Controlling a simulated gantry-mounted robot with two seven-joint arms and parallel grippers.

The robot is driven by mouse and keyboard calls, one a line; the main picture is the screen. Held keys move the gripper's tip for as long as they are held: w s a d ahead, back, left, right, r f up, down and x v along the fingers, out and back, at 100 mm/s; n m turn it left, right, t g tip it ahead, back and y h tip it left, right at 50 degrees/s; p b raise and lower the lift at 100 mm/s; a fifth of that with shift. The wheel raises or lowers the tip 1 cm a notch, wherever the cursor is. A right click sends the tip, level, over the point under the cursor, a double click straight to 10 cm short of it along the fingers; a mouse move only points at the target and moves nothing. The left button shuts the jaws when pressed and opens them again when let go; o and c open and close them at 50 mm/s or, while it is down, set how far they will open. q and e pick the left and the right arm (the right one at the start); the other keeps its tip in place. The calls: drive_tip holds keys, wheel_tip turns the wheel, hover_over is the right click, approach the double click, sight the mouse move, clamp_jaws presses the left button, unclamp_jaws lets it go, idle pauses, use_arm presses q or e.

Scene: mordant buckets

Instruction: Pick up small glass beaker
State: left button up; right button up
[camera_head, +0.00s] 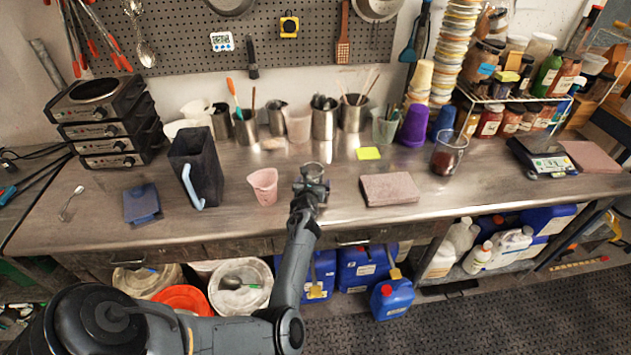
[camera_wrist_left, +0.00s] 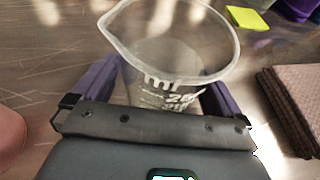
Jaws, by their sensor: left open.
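The small glass beaker (camera_head: 313,171) stands on the metal counter near its middle. In the left wrist view the clear beaker (camera_wrist_left: 165,60) shows its spout at the upper left and white printed markings on its side. My left gripper (camera_head: 311,187) reaches in from the front of the counter. In the wrist view its purple fingers (camera_wrist_left: 158,93) are open, one on each side of the beaker. I cannot tell whether they touch the glass. The beaker's lower part is hidden behind the gripper body. My right gripper is not in view.
A pink cup (camera_head: 263,187) stands left of the beaker, and a folded brown cloth (camera_head: 390,189) lies to its right. Metal utensil pots (camera_head: 324,122) stand behind. A larger glass beaker (camera_head: 449,152) with dark contents stands further right. A dark pitcher (camera_head: 196,165) stands at the left.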

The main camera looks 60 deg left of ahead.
use_arm(q)
drive_tip(key=shift+s, duration=0.1)
drive_tip(key=shift+c, duration=0.8)
drive_tip(key=c, duration=0.9)
drive_tip(key=shift+r, duration=0.1)
drive_tip(key=shift+c, duration=1)
drive_tip(key=shift+r, duration=0.25)
